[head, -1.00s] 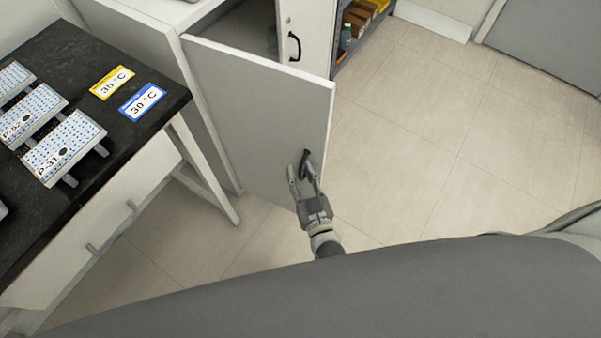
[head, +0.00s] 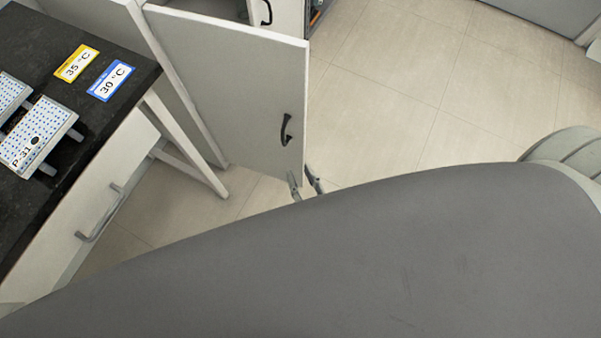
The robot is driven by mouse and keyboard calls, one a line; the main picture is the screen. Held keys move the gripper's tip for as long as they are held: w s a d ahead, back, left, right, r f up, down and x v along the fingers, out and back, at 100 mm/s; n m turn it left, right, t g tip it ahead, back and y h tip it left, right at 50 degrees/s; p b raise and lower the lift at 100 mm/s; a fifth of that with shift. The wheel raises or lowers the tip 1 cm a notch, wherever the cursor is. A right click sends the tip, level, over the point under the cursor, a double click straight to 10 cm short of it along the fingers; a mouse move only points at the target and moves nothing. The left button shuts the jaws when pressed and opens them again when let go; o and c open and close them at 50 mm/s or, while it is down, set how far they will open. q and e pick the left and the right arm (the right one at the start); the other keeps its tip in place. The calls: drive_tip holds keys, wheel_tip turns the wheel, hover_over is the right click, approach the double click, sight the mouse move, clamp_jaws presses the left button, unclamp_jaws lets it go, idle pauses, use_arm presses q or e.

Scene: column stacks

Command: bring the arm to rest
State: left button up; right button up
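My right gripper (head: 307,184) shows only as two fingertips above the edge of my own grey body, below the lower right corner of an open white cabinet door (head: 235,85). The fingertips are spread apart with nothing seen between them. The door's dark handle (head: 286,130) is above the gripper and apart from it. The rest of the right arm is hidden behind my body. My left gripper is not in view.
A black-topped bench (head: 60,130) stands at the left with white racks (head: 38,135), a yellow 35 °C label (head: 76,63) and a blue 30 °C label (head: 111,80). A drawer handle (head: 100,213) sticks out below it. The tiled floor (head: 400,110) right of the door is clear.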

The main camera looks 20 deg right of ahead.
idle(0.3)
drive_tip(key=s+d+f+n+g, duration=0.1)
drive_tip(key=s+d+f+g, duration=0.2)
drive_tip(key=f+g, duration=0.5)
drive_tip(key=s+d+f+n+g, duration=0.1)
drive_tip(key=s+d+f+g, duration=0.25)
drive_tip(key=f, duration=0.85)
use_arm(q)
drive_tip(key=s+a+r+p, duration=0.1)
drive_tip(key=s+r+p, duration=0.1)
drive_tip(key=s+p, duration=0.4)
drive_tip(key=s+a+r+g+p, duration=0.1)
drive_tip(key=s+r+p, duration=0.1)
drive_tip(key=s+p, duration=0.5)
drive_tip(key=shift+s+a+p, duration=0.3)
drive_tip(key=shift+p, duration=0.4)
use_arm(e)
drive_tip(key=s+d+g, duration=0.2)
drive_tip(key=s+d, duration=0.1)
drive_tip(key=s, duration=0.6)
drive_tip(key=s+d+g+h, duration=0.1)
drive_tip(key=s+d+g, duration=0.2)
drive_tip(key=s, duration=0.6)
drive_tip(key=shift+s+d+r, duration=0.2)
drive_tip(key=shift+s+r, duration=0.1)
drive_tip(key=shift+r, duration=0.15)
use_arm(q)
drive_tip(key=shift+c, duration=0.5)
use_arm(e)
drive_tip(key=shift+g, duration=0.25)
